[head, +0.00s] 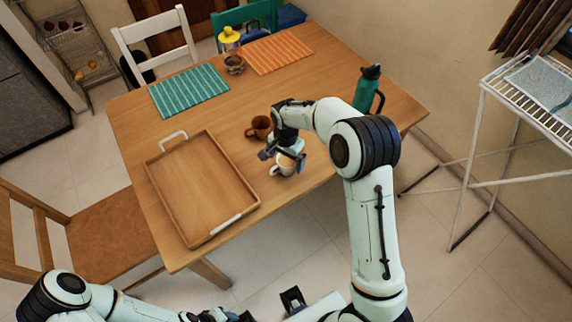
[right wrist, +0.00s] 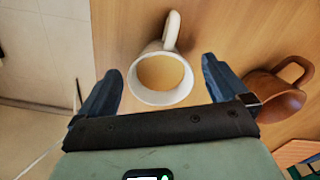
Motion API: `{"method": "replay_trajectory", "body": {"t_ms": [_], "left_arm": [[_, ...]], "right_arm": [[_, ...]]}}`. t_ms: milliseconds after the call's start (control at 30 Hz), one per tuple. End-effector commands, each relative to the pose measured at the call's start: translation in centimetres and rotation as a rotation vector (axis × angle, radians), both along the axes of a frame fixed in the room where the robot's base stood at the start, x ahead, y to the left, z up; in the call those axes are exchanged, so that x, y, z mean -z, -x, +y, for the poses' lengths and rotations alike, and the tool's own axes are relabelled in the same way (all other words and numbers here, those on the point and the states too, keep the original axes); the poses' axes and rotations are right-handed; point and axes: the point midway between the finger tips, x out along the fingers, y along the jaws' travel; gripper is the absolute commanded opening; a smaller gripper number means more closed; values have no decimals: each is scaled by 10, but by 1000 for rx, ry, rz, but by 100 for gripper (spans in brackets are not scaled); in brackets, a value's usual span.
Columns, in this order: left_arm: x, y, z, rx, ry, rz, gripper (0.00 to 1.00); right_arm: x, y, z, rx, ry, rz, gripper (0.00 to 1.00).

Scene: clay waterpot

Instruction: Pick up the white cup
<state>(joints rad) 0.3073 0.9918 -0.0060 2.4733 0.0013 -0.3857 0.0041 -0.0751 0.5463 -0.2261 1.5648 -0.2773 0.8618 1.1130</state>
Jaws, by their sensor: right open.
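The white cup (head: 284,168) stands upright near the table's front edge, partly hidden under my right gripper (head: 283,154) in the head view. In the right wrist view the white cup (right wrist: 160,92) shows a tan inside, and its handle points up in the picture. My right gripper (right wrist: 161,70) is open and empty, with one finger on each side of the cup and a visible gap to each. My left gripper (head: 222,316) is only partly in view at the bottom edge, away from the table; its jaws are unclear.
A brown mug (head: 260,127) stands close behind the white cup and right of the fingers in the wrist view (right wrist: 275,98). A wooden tray (head: 153,176) lies to the left. A green bottle (head: 368,88) stands at the right. Placemats lie at the back.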

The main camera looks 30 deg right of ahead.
Motion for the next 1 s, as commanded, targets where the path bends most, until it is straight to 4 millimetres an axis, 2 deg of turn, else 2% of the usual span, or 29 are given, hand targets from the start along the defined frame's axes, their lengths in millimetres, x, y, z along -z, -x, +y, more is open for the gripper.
{"method": "replay_trajectory", "body": {"t_ms": [100,200,467,500,667,1000], "left_arm": [[-1,-1,0,0,0,-1,44],[-1,-1,0,0,0,-1,44],[-1,-1,0,0,0,-1,44],[-1,-1,0,0,0,-1,44],[-1,-1,0,0,0,-1,44],[-1,-1,0,0,0,-1,44]], "right_arm": [[20,1,-2,1,1,4,100],[31,1,-1,0,1,3,100],[35,0,-1,1,0,0,100],[35,0,-1,1,0,0,97],[35,0,-1,1,0,0,45],[33,0,-1,0,0,-1,43]]}}
